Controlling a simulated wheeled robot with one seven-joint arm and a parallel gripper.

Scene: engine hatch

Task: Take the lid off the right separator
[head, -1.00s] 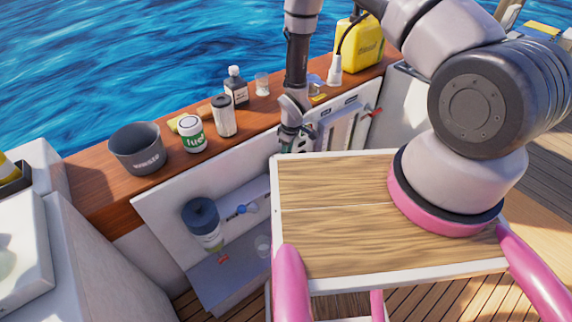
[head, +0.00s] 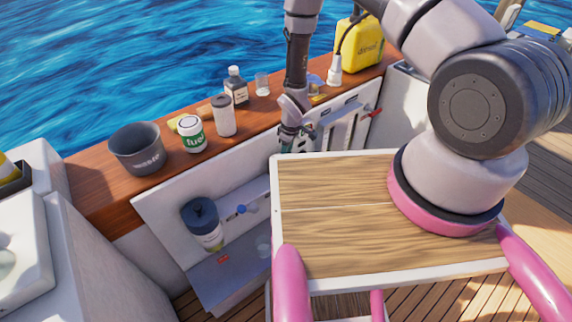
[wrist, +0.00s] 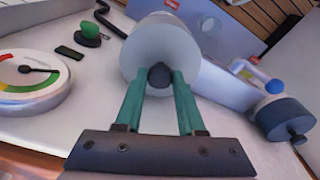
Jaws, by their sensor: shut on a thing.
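In the wrist view a pale grey-white cylinder, which looks like the right separator (wrist: 187,53), is straight ahead with its round end facing me. A dark knob (wrist: 160,76) stands at the middle of that end. My gripper (wrist: 160,84) has its green fingers shut on the knob, one on each side. I cannot tell whether the lid is loose. In the head view my gripper (head: 287,144) is by the hatch wall, its fingertips partly hidden behind a wooden top. Another separator (head: 204,224) with a dark blue lid stands at left; its lid also shows in the wrist view (wrist: 284,117).
A wooden top (head: 330,220) fills the front of the head view. A gauge (wrist: 30,80) lies left of the gripper.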

